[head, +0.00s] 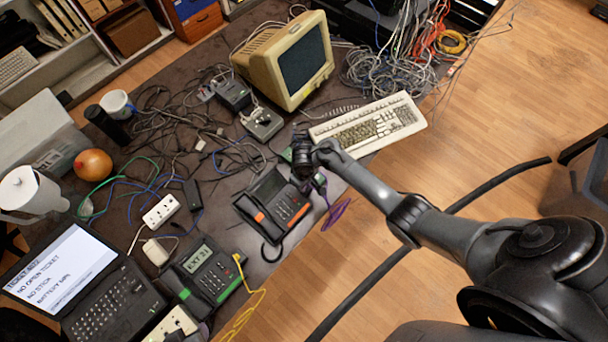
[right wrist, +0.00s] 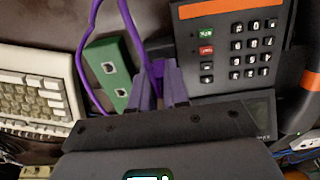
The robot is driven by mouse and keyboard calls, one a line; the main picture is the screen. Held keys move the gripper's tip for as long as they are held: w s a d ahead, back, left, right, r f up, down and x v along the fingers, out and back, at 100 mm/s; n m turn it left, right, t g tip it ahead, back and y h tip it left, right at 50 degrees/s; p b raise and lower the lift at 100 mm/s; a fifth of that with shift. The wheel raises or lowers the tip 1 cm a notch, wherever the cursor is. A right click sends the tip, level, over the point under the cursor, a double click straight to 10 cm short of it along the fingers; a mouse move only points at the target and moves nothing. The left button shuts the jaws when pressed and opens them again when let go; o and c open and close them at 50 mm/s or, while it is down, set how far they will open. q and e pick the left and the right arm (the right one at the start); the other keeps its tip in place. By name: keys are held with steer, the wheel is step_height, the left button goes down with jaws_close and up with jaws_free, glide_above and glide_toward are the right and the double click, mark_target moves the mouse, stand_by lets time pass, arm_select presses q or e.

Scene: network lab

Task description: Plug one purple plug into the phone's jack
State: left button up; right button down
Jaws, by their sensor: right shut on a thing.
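A black desk phone with an orange strip (head: 272,205) lies near the table's front edge; its keypad (right wrist: 250,50) fills the upper right of the right wrist view. My right gripper (head: 302,178) is beside the phone's upper right end. In the right wrist view my right gripper (right wrist: 160,88) is shut on a purple plug (right wrist: 157,68), mostly hidden between the fingers. A purple cable (head: 338,212) hangs over the table edge. A green box with two sockets (right wrist: 108,72) lies beside the fingers. I cannot make out the phone's jack. My left gripper is not in view.
A beige keyboard (head: 372,122) and a CRT monitor (head: 285,62) stand behind. A second phone with a green screen (head: 208,270) and a laptop (head: 75,285) are at the lower left. Tangled cables (head: 165,125) cover much of the table.

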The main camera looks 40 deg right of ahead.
steer(key=shift+f, duration=0.25)
steer(key=c, duration=1)
jaws_free()
steer(key=shift+c, duration=0.2)
step_height(320, 180, up, 9)
steer(key=p, duration=0.4)
steer(key=shift+r+p, duration=0.5)
steer(key=shift+r, duration=0.4)
